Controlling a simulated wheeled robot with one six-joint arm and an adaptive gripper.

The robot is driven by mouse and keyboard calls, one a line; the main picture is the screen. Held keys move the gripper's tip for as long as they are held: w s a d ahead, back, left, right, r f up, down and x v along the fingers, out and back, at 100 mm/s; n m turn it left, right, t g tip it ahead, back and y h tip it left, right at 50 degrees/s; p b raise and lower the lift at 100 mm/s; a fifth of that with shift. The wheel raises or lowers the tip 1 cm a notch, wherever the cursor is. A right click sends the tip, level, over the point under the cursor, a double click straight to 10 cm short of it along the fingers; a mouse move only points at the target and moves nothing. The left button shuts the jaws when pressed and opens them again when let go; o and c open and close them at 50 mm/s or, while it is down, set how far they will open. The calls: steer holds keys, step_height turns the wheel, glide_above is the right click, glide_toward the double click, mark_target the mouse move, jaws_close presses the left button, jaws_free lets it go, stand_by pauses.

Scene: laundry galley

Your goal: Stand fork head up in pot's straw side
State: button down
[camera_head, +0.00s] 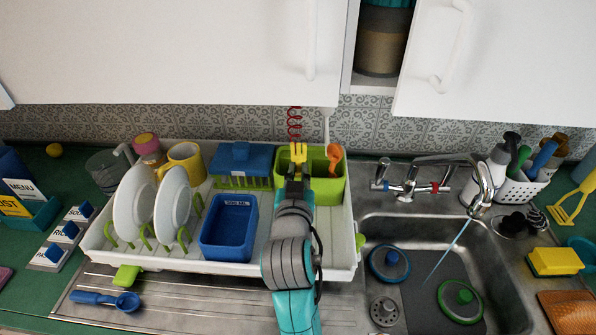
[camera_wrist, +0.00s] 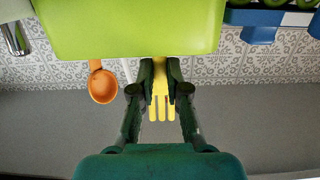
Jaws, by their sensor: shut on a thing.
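The yellow fork (camera_head: 295,128) is upright, head up, held in my gripper (camera_head: 295,170) over the left part of the lime-green pot (camera_head: 330,190). In the wrist view, which looks inverted, my gripper (camera_wrist: 160,90) is shut on the fork (camera_wrist: 161,105) beside the pot (camera_wrist: 130,25). The fork's lower end is hidden, so I cannot tell whether it is inside. A red coiled straw (camera_head: 295,110) shows directly behind the fork head. An orange spoon (camera_head: 335,153) stands at the pot's right, with a thin pale stick (camera_head: 326,128) beside it.
The pot stands in a white dish rack (camera_head: 345,235) with plates (camera_head: 134,208), a blue tub (camera_head: 228,228) and a blue-lidded box (camera_head: 241,162). The sink (camera_head: 420,220) and tap (camera_head: 480,190) lie right. White cabinets (camera_head: 200,50) overhang behind.

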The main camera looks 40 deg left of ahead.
steer(key=shift+f, duration=0.4)
steer(key=c, duration=1.1)
jaws_free()
